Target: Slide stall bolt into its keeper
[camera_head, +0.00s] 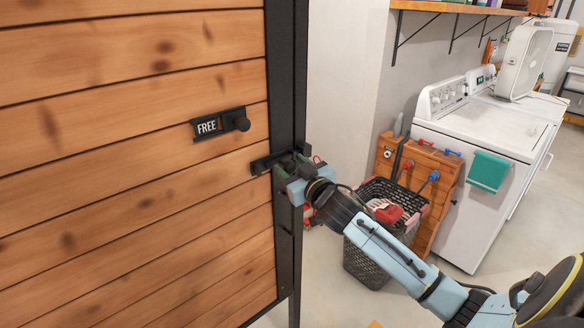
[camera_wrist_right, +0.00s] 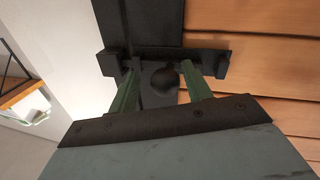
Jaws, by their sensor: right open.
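The stall bolt (camera_head: 262,164) is a dark bar fitting at the right edge of the wooden stall door (camera_head: 130,190). In the right wrist view the bolt fitting (camera_wrist_right: 185,53) runs across a black upright, with a round black knob (camera_wrist_right: 165,80) in front. My right gripper (camera_head: 288,166) is at the bolt. Its two green fingers (camera_wrist_right: 160,82) stand apart on either side of the knob, with gaps visible, so it is open. The keeper cannot be told apart from the dark fitting; the gripper partly hides that area. My left gripper is not in view.
A black post (camera_head: 286,75) borders the door. A laundry basket (camera_head: 366,262), wooden box (camera_head: 425,190) and white washer (camera_head: 475,130) stand at right. Some floor is clear.

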